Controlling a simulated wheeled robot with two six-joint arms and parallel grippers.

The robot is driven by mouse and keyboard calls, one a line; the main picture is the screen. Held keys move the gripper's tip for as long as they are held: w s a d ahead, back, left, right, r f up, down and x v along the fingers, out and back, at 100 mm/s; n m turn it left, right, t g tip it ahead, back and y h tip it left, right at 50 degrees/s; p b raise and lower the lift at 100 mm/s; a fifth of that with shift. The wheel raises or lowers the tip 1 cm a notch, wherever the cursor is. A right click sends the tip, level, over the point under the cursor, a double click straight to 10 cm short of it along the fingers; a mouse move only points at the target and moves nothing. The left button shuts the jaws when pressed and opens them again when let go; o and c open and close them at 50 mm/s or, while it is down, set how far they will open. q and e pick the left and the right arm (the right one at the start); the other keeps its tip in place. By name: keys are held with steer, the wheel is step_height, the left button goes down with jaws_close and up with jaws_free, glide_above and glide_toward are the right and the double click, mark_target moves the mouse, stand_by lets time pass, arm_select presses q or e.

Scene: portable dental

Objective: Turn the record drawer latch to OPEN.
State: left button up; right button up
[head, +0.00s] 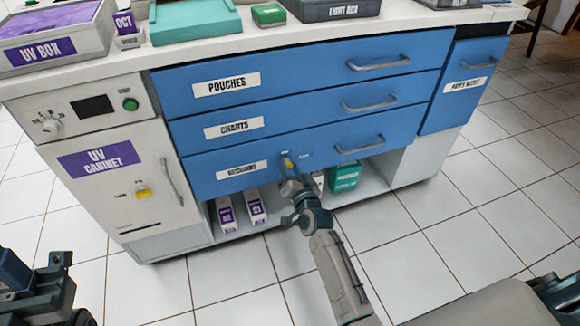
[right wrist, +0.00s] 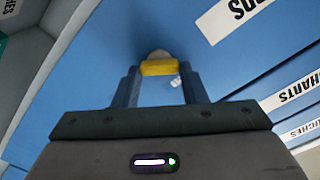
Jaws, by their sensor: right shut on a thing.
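The record drawer (head: 222,181) is the lowest of three blue drawers and looks closed, with a partly legible white label (head: 241,170) at its left. Its yellow latch (head: 289,163) sits near the drawer's middle, with small markings too small to read. My right gripper (head: 288,170) reaches up to it from below. In the right wrist view, the yellow latch bar (right wrist: 160,67) lies across between the two fingertips (right wrist: 161,83), and the gripper is shut on it. A small white marking (right wrist: 176,81) shows beside the right finger.
The drawer's grey handle (head: 360,145) is right of the latch. The CHARTS drawer (head: 300,120) and POUCHES drawer (head: 300,75) are above. The open shelf below holds purple-and-white boxes (head: 256,207) and a green box (head: 345,177). The UV cabinet (head: 120,185) stands left.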

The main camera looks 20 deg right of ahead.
steer(key=m, duration=0.6)
steer(key=shift+p, duration=0.35)
steer(key=shift+d+f+m, duration=0.1)
steer(key=shift+f+m, duration=0.05)
steer(key=shift+m, duration=2.05)
steer(key=o, duration=1)
